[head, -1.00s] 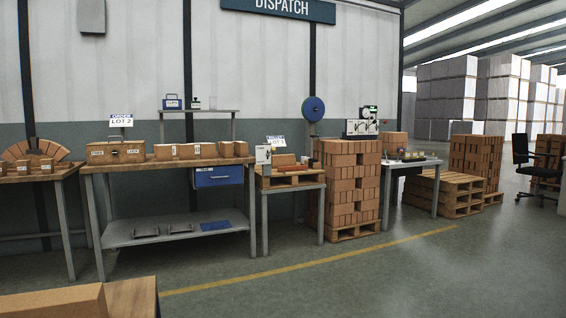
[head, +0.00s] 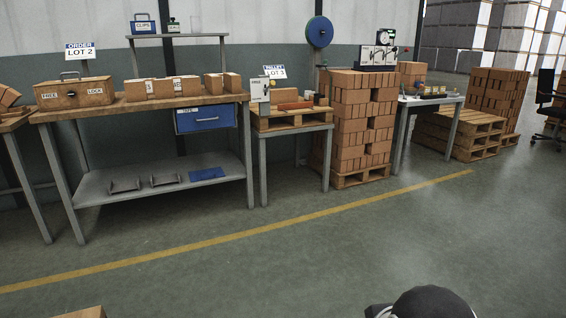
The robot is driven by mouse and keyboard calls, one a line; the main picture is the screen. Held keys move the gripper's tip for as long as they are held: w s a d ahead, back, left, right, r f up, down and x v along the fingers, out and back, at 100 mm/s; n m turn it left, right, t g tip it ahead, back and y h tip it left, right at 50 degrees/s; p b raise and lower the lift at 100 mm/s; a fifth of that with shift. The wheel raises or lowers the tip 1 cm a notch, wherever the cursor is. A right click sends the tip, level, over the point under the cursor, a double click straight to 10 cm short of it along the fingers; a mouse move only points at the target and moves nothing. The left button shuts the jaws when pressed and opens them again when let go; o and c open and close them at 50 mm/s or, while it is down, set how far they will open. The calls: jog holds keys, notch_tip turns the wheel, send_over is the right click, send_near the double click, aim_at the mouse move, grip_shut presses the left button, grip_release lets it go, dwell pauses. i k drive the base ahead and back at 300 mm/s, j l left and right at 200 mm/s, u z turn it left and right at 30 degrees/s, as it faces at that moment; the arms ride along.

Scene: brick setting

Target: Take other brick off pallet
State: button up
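A small wooden pallet (head: 290,120) lies on a small grey-legged table between the long workbench and the tall brick stack. On it is an orange-brown brick (head: 284,96), with a thinner, redder piece (head: 295,106) in front of it. Something small and brown sits at the pallet's right end, too small to make out. A white upright box (head: 259,92) stands at its left front. A lot sign (head: 274,72) stands behind; its number is hard to read. My gripper is not in view; a dark rounded part, probably my arm, shows at the bottom edge.
The long workbench (head: 135,108) on the left bears several bricks, a wooden box (head: 73,93) and an "ORDER LOT 2" sign (head: 80,52). A tall brick stack (head: 358,130) stands just right of the pallet table. The floor (head: 300,265) in front is clear, crossed by a yellow line.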

aim_at(287, 96)
jog(key=i+z, duration=0.2)
jog(key=i, duration=5.65)
